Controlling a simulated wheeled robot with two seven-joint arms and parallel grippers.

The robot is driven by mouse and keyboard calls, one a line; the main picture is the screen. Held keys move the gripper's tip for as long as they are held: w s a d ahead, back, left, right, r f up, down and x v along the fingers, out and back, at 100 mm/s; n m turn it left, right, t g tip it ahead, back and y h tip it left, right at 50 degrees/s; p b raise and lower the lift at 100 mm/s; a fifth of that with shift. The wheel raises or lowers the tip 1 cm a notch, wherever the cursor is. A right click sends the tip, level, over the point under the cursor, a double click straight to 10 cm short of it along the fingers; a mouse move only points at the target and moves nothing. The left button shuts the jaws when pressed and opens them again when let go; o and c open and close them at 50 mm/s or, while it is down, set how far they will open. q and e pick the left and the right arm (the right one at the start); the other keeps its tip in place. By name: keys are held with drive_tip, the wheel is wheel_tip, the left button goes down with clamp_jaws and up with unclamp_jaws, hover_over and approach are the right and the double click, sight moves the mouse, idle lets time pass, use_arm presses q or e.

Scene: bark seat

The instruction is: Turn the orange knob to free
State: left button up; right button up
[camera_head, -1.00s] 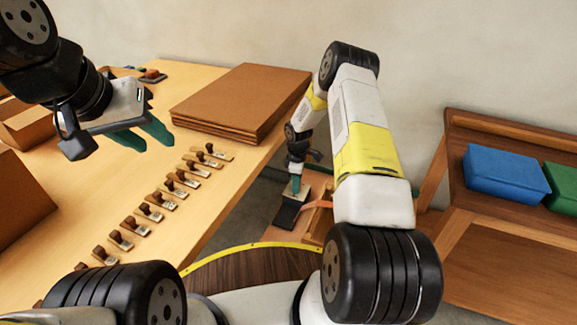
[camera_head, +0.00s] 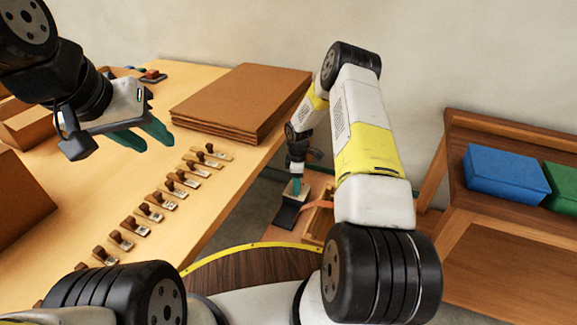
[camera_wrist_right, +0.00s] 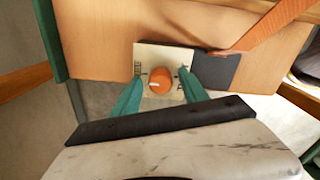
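In the right wrist view the orange knob (camera_wrist_right: 160,80) sits on a pale square plate (camera_wrist_right: 152,57). A short white mark on the knob points left. Dark markings show on the plate at both sides of the knob, too small to read. My right gripper (camera_wrist_right: 161,91) is open, with one teal finger on each side of the knob and visible gaps between. In the head view the right gripper (camera_head: 296,187) is over the plate and the knob is hidden. My left gripper (camera_head: 143,131) is open and empty above the table.
A dark pad (camera_wrist_right: 215,70) and an orange strap (camera_wrist_right: 262,31) lie beside the plate. The wooden table (camera_head: 225,187) holds several stamps (camera_head: 149,212) and a stack of brown boards (camera_head: 240,100). A shelf at right holds a blue box (camera_head: 505,172) and a green box (camera_head: 562,187).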

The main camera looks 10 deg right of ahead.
drive_tip(key=shift+r, duration=0.1)
wheel_tip(320, 180, up, 8)
drive_tip(key=shift+f, duration=0.2)
idle(0.3)
drive_tip(key=shift+r, duration=0.3)
drive_tip(key=s+a+r+m+t, duration=0.1)
drive_tip(key=s+r+m, duration=0.25)
drive_tip(key=r, duration=1.05)
drive_tip(key=s+r+m+t, duration=0.25)
drive_tip(key=s+r, duration=0.25)
drive_tip(key=r, duration=0.8)
drive_tip(key=s+a+r+m+t+y, duration=0.1)
drive_tip(key=s+r+m, duration=0.3)
drive_tip(key=s, duration=0.8)
drive_tip(key=s+a+r+m+t+y, duration=0.1)
drive_tip(key=s+r+m, duration=0.3)
drive_tip(key=s+r, duration=0.4)
drive_tip(key=s+a, duration=0.1)
drive_tip(key=s, duration=0.4)
drive_tip(key=shift+a+r+t, duration=0.2)
drive_tip(key=shift+a+t, duration=0.15)
